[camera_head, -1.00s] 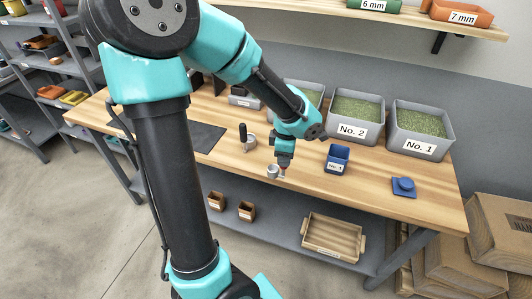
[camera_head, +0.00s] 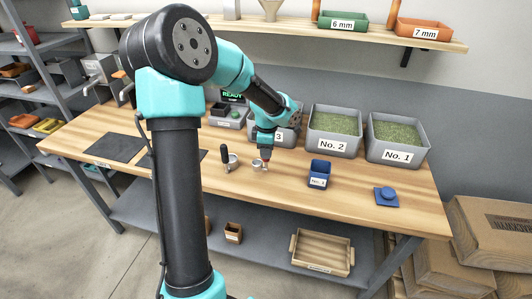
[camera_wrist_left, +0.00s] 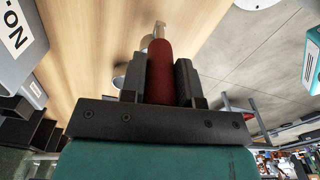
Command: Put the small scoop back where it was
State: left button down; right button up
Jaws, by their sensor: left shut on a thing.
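My left gripper (camera_head: 266,155) is shut on the red handle (camera_wrist_left: 160,72) of the small scoop. The scoop's small metal cup (camera_head: 258,164) shows just below the jaws in the head view, above or at the wooden table; I cannot tell if it touches. In the wrist view the handle stands between the two dark fingers, with a short metal part beyond it. A larger scoop or cup with an upright black handle (camera_head: 225,153) stands on the table just left of the small scoop. My right gripper is not in view.
Grey bins of green beans, No. 2 (camera_head: 335,130) and No. 1 (camera_head: 397,137), stand at the back; a No. 3 bin is partly behind my arm. A small blue bin (camera_head: 319,173) and a blue knobbed piece (camera_head: 386,196) sit to the right. The front of the table is clear.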

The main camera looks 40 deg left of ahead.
pick_arm(q)
jog(key=shift+w+a+f, duration=0.15)
jog(key=shift+w+a, duration=0.9)
jog(key=shift+a, duration=0.1)
jog(key=shift+f, duration=1.75)
jog(key=shift+f, duration=0.1)
jog(key=c, duration=0.8)
grip_release()
jog(key=shift+c, duration=0.2)
notch_tip(320, 180, up, 12)
